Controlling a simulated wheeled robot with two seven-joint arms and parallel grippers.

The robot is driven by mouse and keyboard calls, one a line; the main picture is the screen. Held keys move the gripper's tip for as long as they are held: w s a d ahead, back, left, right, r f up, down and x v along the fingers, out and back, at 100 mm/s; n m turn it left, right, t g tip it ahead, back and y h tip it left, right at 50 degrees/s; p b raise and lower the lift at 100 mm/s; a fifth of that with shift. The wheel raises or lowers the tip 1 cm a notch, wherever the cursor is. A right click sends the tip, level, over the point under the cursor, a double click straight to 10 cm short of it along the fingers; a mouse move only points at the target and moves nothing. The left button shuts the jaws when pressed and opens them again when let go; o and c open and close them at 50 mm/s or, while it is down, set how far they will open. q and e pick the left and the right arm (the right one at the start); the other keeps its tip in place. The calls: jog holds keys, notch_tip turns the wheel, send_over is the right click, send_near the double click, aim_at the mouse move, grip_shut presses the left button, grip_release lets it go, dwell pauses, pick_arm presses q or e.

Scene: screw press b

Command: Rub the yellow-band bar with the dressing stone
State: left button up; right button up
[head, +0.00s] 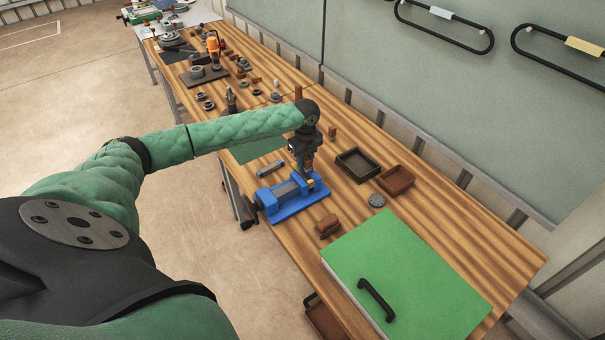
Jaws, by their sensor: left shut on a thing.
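My left gripper (303,166) reaches down over the blue vise (291,204) on the bench. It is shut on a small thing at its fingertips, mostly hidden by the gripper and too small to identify. A small yellowish patch (311,183) shows at the vise, just right of the fingertips. I cannot tell whether it is the band of the yellow-band bar. A light bar with blue parts (270,168) lies on the bench left of the vise. I cannot pick out the dressing stone for sure. My right gripper is not in view.
A dark tray (342,161) and a brown tray (412,179) stand right of the vise, with a grey disc (377,200) near them. A brown block (327,227) lies in front, beside a green panel with a black handle (410,265). Small parts crowd the far bench.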

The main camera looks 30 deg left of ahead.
pick_arm(q)
jog(key=shift+r+p, duration=0.6)
jog(key=shift+r, duration=1.4)
